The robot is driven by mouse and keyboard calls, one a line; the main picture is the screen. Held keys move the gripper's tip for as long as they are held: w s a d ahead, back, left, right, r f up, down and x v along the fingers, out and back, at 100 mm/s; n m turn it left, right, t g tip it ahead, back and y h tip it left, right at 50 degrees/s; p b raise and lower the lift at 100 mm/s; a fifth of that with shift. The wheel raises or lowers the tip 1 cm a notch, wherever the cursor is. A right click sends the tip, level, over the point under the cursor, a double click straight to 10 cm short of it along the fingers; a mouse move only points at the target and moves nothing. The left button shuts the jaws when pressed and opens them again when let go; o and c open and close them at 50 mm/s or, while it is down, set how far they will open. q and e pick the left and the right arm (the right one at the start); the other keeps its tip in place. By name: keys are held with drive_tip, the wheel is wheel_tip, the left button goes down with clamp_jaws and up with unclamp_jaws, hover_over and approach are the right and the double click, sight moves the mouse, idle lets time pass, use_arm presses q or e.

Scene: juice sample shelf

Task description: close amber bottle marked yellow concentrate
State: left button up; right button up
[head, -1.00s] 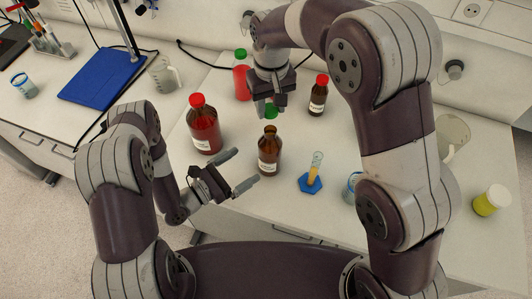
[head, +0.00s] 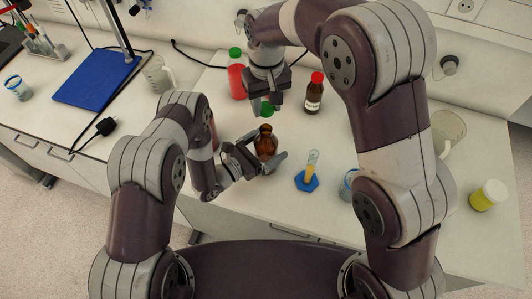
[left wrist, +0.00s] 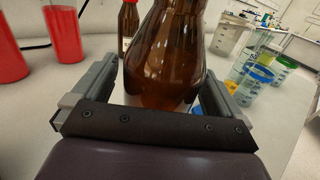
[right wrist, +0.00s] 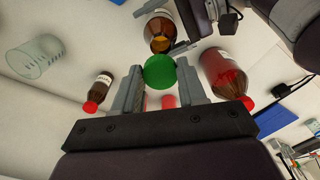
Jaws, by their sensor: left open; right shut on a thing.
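The open amber bottle (head: 265,143) stands upright on the bench, its mouth uncapped; it also shows in the left wrist view (left wrist: 165,55) and the right wrist view (right wrist: 158,30). Its label is not readable now. My left gripper (head: 262,158) is open with its fingers on either side of the bottle body; I cannot tell whether they touch it. My right gripper (head: 266,102) is shut on a green cap (right wrist: 160,72) and holds it above and slightly behind the bottle mouth. In the head view the cap (head: 267,110) shows below the fingers.
A green-capped red bottle (head: 236,80) and a red-capped brown bottle (head: 314,93) stand behind. A cylinder with a blue base (head: 307,181) stands to the right. A large red bottle (right wrist: 225,75) is mostly hidden by my left arm in the head view.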

use_arm(q)
drive_tip(key=shift+w+d, duration=0.4)
drive_tip(key=shift+d, duration=0.15)
drive_tip(key=c, duration=1.4)
drive_tip(key=shift+c, duration=0.2)
use_arm(e)
hover_over(266, 129)
drive_tip(key=shift+f, duration=2.5)
drive_tip(key=shift+s, duration=0.1)
drive_tip(key=shift+f, duration=0.9)
drive_tip(key=shift+f, duration=0.5)
